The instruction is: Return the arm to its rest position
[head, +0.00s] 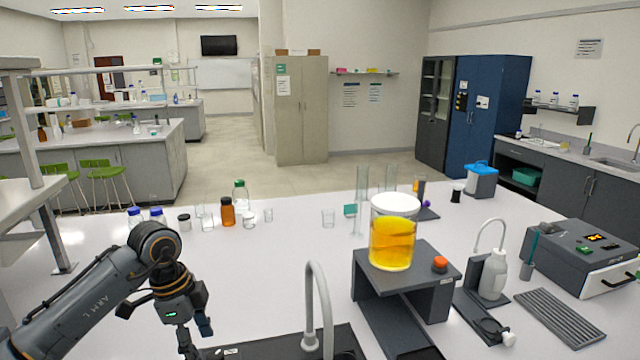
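My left arm (85,300), dark grey and marked "ARM L", comes in from the lower left over the white bench. Its elbow is bent and its wrist points down. The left gripper (188,338) hangs at the lower edge of the head view, left of the sink tap. I see nothing held in it, but its fingertips are too small and partly cut off to show whether they are open or shut. My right arm and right gripper are not in view.
A lidded vessel of yellow liquid (392,240) stands on a dark stand (425,262) at centre right. A curved tap (318,300) rises beside a dark sink. Bottles, including an amber one (228,212), stand behind my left arm. A grey instrument (582,255) is at right.

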